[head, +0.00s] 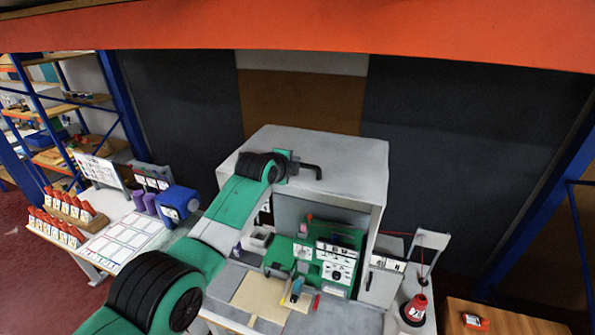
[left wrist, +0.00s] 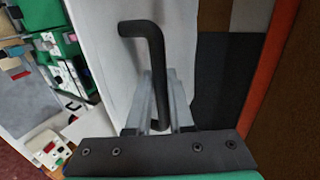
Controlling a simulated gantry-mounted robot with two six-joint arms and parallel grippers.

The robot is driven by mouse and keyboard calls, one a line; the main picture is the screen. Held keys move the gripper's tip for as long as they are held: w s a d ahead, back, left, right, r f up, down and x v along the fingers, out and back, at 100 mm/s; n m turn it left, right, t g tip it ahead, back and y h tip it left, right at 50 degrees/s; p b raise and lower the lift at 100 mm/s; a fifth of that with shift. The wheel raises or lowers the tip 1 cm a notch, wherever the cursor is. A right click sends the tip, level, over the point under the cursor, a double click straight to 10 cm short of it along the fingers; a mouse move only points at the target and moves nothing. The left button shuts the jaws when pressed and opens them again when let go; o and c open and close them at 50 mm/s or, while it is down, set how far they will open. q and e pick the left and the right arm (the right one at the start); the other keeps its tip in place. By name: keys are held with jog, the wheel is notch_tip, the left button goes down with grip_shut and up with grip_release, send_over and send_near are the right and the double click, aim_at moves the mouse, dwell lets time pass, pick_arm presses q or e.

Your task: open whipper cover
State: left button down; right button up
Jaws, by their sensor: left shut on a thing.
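The whipper cover (head: 345,150) is a large light-grey hood over the machine in the head view. Its front is open, and the green machine (head: 335,262) shows inside. A bent black handle (head: 319,171) stands on the hood's top near its front edge. My left gripper (head: 297,170) is at this handle. In the left wrist view the handle (left wrist: 155,45) runs down between the two grey fingers of my left gripper (left wrist: 160,85), which are shut on it. The cover's pale panel (left wrist: 105,60) is beside them. My right gripper is in neither view.
A white table (head: 120,235) on the left holds red-capped items, cards and a blue device (head: 178,203). A red cone-shaped item (head: 415,308) stands at the right of the machine. An orange beam (head: 300,38) crosses the top. Blue shelving (head: 125,105) is at the left.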

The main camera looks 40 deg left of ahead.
pick_arm(q)
jog(key=shift+w+r, duration=0.2)
jog(key=shift+r, duration=0.15)
jog(key=c, duration=0.8)
grip_release()
jog(key=shift+f, duration=0.1)
